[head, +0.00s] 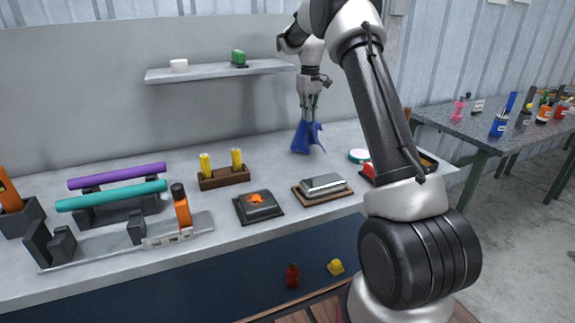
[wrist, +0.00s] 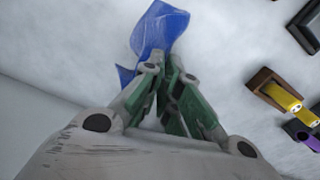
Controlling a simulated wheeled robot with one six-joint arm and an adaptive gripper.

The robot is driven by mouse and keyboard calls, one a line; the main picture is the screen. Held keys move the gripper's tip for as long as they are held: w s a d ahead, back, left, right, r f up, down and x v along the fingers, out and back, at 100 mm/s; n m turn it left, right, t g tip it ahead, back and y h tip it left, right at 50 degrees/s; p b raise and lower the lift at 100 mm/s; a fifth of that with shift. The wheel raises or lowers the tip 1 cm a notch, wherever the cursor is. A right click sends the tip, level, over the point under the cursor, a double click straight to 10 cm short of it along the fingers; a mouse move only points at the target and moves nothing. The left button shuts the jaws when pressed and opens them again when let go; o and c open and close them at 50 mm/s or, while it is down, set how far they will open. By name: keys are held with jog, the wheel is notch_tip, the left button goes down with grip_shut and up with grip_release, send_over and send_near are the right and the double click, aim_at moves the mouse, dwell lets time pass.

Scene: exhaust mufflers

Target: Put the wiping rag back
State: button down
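The wiping rag (head: 302,139) is a crumpled blue cloth hanging below my gripper (head: 309,112) near the back of the workbench, in front of the back wall. Its lower edge is at or just above the bench top; I cannot tell whether it touches. In the wrist view the rag (wrist: 155,32) is pinched at the fingertips of my gripper (wrist: 165,75), which spreads out beyond them. The fingers are close together on the cloth. Part of the rag is hidden by the fingers.
A wall shelf (head: 215,70) holds a white block (head: 179,66) and a green item (head: 238,57). The bench carries a wooden holder with yellow cylinders (head: 224,177), a dark tray (head: 258,207), a metal piece on a wooden base (head: 322,187), and purple (head: 117,176) and teal (head: 112,196) tubes.

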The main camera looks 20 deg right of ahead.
jog(key=s+a+f, duration=0.2)
jog(key=a+f, duration=0.2)
jog(key=a, duration=0.1)
jog(key=s+a+f, duration=0.3)
jog(key=a+f, duration=0.2)
jog(key=a, duration=0.1)
jog(key=s+a+f, duration=0.2)
jog(key=a+f, duration=0.2)
jog(key=a, duration=0.2)
jog(key=shift+s+a+f, duration=0.15)
jog(key=shift+s+a, duration=0.05)
jog(key=shift+s, duration=0.1)
jog(key=c, duration=1.2)
grip_release()
jog(key=shift+c, duration=0.2)
